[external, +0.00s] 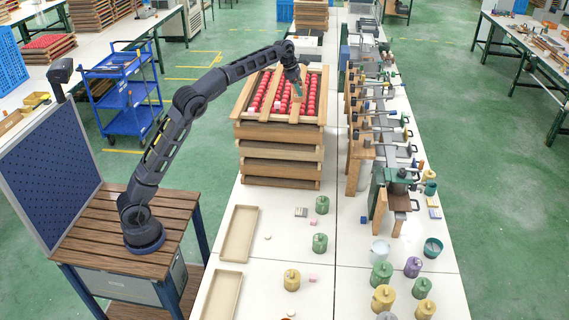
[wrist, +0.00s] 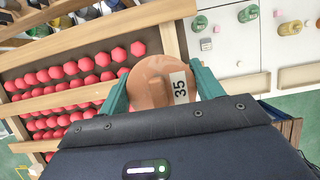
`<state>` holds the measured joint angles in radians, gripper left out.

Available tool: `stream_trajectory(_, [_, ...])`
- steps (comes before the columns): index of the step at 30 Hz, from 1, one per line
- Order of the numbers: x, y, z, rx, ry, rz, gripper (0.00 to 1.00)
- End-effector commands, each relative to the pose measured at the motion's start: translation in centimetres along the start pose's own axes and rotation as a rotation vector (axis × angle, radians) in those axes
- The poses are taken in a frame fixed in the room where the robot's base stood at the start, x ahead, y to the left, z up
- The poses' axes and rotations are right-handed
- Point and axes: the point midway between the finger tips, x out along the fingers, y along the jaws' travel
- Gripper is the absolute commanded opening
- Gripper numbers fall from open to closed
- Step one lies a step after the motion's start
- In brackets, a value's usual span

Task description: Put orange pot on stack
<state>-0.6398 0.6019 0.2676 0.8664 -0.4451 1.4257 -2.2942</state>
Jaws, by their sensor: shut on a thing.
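My gripper (wrist: 160,88) has green fingers shut on the orange pot (wrist: 148,72), one finger on each side. The pot is round and carries a white label reading 35. The stack is several wooden trays piled on the white table. Its top tray (wrist: 172,42) holds rows of red pots (wrist: 70,68) with wooden slats between them. I cannot tell whether the orange pot touches the tray. The gripper hides part of the pot.
A row of clamps (external: 385,130) stands right of the stack. Green pots (external: 320,243), a yellow pot (external: 292,280) and small blocks stand on the table in front. Two shallow beige trays (external: 238,233) lie at the table's left edge. A blue cart (external: 125,95) stands on the floor at left.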

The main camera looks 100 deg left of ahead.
Motion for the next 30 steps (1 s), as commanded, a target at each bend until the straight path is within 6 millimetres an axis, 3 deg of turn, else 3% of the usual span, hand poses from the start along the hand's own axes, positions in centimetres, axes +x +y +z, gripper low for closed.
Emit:
stream_trajectory(6, [2.7,-0.1,-1.1,0.0,0.001,-0.001,0.32])
stream_trajectory(19, [6.2,0.0,-2.6,0.0,0.001,0.0,0.32])
stream_trajectory(30, [6.8,0.0,-2.8,0.0,0.001,0.0,0.32])
